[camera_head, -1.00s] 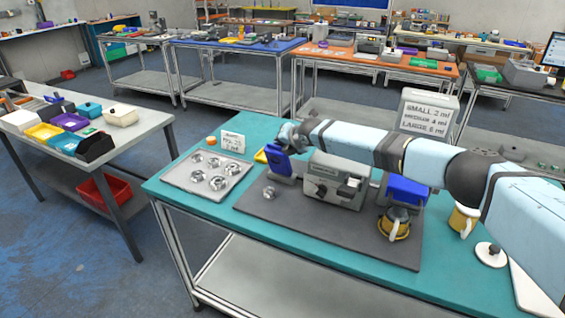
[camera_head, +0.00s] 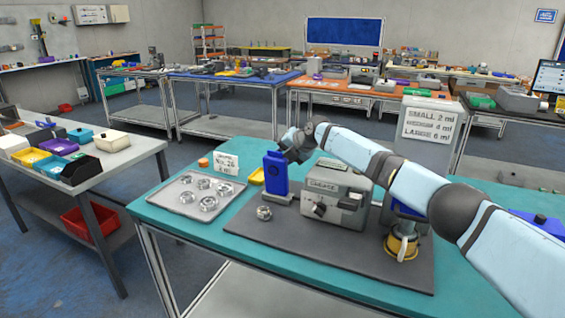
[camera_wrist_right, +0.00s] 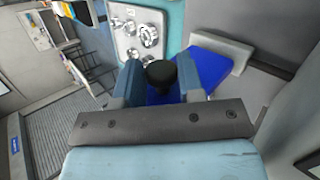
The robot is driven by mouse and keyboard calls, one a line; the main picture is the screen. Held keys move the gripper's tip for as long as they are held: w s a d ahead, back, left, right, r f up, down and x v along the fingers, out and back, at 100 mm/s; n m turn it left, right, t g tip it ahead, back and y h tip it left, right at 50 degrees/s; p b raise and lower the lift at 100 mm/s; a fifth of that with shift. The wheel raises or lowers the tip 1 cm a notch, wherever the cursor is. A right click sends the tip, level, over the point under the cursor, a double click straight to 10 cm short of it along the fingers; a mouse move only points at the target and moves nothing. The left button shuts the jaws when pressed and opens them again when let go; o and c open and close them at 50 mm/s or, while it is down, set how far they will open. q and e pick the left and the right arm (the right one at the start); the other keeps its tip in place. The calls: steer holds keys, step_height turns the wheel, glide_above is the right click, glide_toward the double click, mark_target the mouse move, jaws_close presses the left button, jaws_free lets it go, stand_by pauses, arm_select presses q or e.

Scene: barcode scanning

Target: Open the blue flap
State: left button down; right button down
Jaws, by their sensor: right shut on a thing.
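A blue upright piece (camera_head: 275,174) stands at the left end of the dark mat, beside the grey grease machine (camera_head: 334,197). In the right wrist view, a blue panel (camera_wrist_right: 206,66) lies just beyond the right finger. My right gripper (camera_wrist_right: 160,84) is shut on a black knob (camera_wrist_right: 160,74) between its fingertips, with some blue showing below the knob. I cannot tell how the knob joins the blue panel. My left gripper is out of view.
A grey tray (camera_head: 168,198) of metal rings lies left of the mat. A brass-ringed stand (camera_head: 402,245) is at the mat's right. My right arm passes above the machine.

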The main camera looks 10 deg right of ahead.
steer(key=shift+f, duration=0.1)
stand_by(0.4)
steer(key=c, duration=0.8)
jaws_free()
steer(key=shift+s+d, duration=0.1)
steer(key=v, duration=1.4)
